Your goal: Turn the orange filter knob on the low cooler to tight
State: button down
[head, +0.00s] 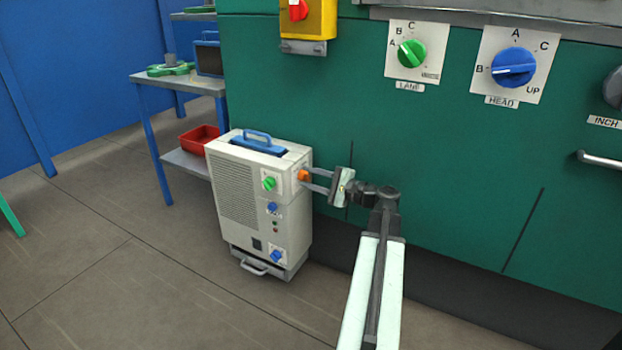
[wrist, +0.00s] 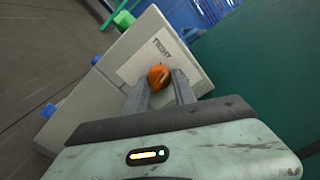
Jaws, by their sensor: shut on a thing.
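The low cooler (head: 262,205) is a cream box with a blue top handle, standing on the floor in front of the green machine. Its orange filter knob (head: 303,175) sits high on the side facing my arm. My gripper (head: 308,181) reaches in from the right, with its fingers at the knob. In the wrist view the orange knob (wrist: 158,76) is between the two fingertips (wrist: 160,82), and the gripper is shut on it. A white label reading TIGHT (wrist: 158,50) lies beyond the knob. The fingers hide part of the label and knob.
The cooler also carries a green knob (head: 269,183) and blue knobs (head: 276,255). The green machine wall (head: 440,180) stands close behind, with large LANE (head: 411,53) and HEAD (head: 514,67) knobs. A blue-legged table (head: 180,85) and a red bin (head: 198,138) are behind left. Floor at left front is clear.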

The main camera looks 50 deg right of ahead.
jog(key=n, duration=0.5)
jog(key=shift+n, duration=0.4)
dwell(0.3)
jog(key=c, duration=1)
grip_release()
jog(key=shift+c, duration=0.2)
jog(key=v, duration=0.8)
jog(key=shift+w, duration=0.1)
